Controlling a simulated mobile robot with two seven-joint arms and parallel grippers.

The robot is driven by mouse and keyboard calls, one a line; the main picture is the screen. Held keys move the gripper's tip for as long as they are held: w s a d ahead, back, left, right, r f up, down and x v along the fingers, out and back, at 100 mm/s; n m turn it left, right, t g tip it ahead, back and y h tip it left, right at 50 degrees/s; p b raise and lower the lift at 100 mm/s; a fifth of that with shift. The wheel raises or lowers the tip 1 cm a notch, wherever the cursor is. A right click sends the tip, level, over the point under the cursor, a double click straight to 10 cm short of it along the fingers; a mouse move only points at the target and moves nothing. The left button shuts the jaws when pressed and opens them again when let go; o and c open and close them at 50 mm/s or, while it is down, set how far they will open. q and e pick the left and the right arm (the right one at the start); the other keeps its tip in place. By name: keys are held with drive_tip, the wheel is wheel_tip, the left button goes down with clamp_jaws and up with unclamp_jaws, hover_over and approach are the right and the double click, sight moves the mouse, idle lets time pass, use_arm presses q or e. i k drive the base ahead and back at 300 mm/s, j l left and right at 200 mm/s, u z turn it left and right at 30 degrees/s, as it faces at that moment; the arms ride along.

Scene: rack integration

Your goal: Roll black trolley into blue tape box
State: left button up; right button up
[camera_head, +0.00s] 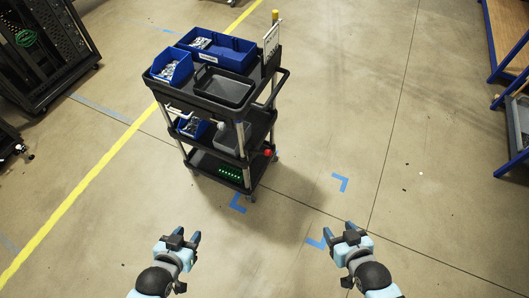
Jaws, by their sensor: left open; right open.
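The black trolley (205,104) stands upright in the upper middle of the head view, with three shelves and a handle on its right side. Blue tape corner marks of the box lie on the floor: one at the trolley's near foot (238,203), one to its right (340,182), and one by my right gripper (317,243). The trolley stands mostly to the upper left of these marks. My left gripper (187,240) is open and empty, in front of the trolley and apart from it. My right gripper (342,238) is open and empty, further right.
Blue bins (233,52) and a grey tray (225,88) sit on the trolley's top. A black rack (45,50) stands at upper left. A blue-framed bench (504,40) is at upper right. A yellow line (85,186) crosses the floor. Floor to the right is clear.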

sight(203, 159)
drive_tip(key=i+u, duration=0.75)
drive_tip(key=i+l, duration=0.05)
